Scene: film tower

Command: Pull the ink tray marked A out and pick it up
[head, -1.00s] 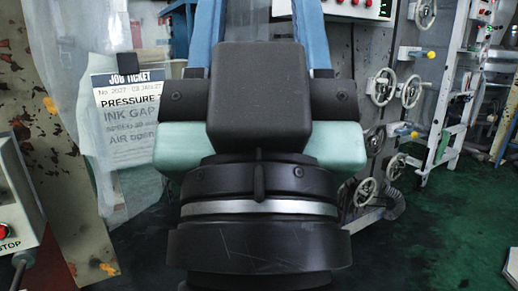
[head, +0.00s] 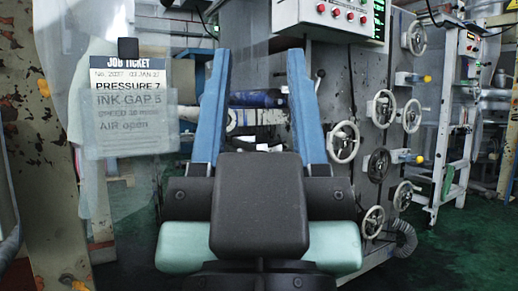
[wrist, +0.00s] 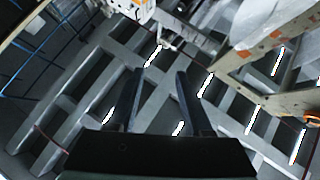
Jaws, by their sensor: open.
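My gripper (head: 260,58) points away from me in the head view, with its two blue fingers spread apart and nothing between them. In the wrist view my gripper (wrist: 161,72) also shows two separate dark fingers with an empty gap. I cannot make out an ink tray marked A in either view. My gripper's dark body hides part of the machine behind it.
A job ticket (head: 127,95) hangs at the left behind a clear sheet. A control box (head: 335,18) with red buttons is at the top. Handwheels (head: 343,142) stick out of the grey machine side. Green floor (head: 455,235) is open at the right.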

